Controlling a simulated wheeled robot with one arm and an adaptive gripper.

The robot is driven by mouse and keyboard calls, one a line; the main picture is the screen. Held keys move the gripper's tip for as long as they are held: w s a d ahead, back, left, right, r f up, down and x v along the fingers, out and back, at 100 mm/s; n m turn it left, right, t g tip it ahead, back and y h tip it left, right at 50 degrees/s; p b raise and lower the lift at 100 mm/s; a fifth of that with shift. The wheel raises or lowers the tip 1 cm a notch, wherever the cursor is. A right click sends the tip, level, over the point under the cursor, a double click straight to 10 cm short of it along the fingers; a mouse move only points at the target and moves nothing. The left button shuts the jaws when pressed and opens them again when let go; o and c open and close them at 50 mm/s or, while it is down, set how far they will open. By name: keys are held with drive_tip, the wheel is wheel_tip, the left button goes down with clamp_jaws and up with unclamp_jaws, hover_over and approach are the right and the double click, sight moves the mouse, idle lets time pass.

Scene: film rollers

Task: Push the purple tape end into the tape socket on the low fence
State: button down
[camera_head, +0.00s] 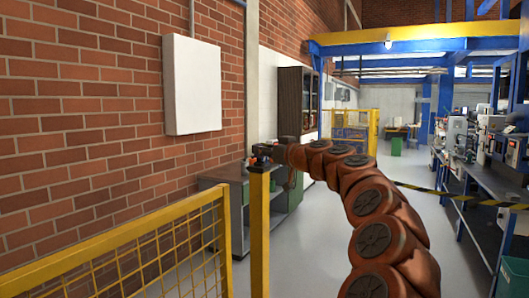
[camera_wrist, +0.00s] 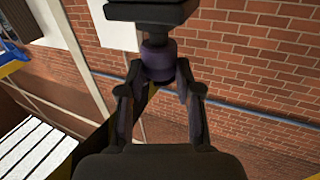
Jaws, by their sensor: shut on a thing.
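My gripper (camera_wrist: 160,82) is shut on the purple tape end (camera_wrist: 158,58), which sits between its two dark fingers in the wrist view. A dark block (camera_wrist: 150,12) lies right beyond the purple part. I cannot tell whether it is the socket or whether the two touch. In the head view my gripper (camera_head: 270,153) is at the top of the yellow post (camera_head: 259,225) of the low fence (camera_head: 160,256). Small dark parts show at the post top, but the tape end and socket cannot be made out there.
A brick wall (camera_head: 80,110) with a white panel (camera_head: 192,84) stands at left. A grey cabinet (camera_head: 236,195) is behind the post. A workbench (camera_head: 480,195) and a yellow-black tape (camera_head: 450,194) are at right.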

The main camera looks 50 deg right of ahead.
drive_tip(key=shift+f+b, duration=0.6)
drive_tip(key=shift+b, duration=0.25)
idle(0.3)
drive_tip(key=c, duration=0.7)
unclamp_jaws()
drive_tip(key=shift+s, duration=0.1)
drive_tip(key=s, duration=0.4)
drive_tip(key=s+a, duration=0.1)
drive_tip(key=s, duration=0.6)
drive_tip(key=shift+s+a, duration=0.15)
drive_tip(key=shift+s, duration=0.25)
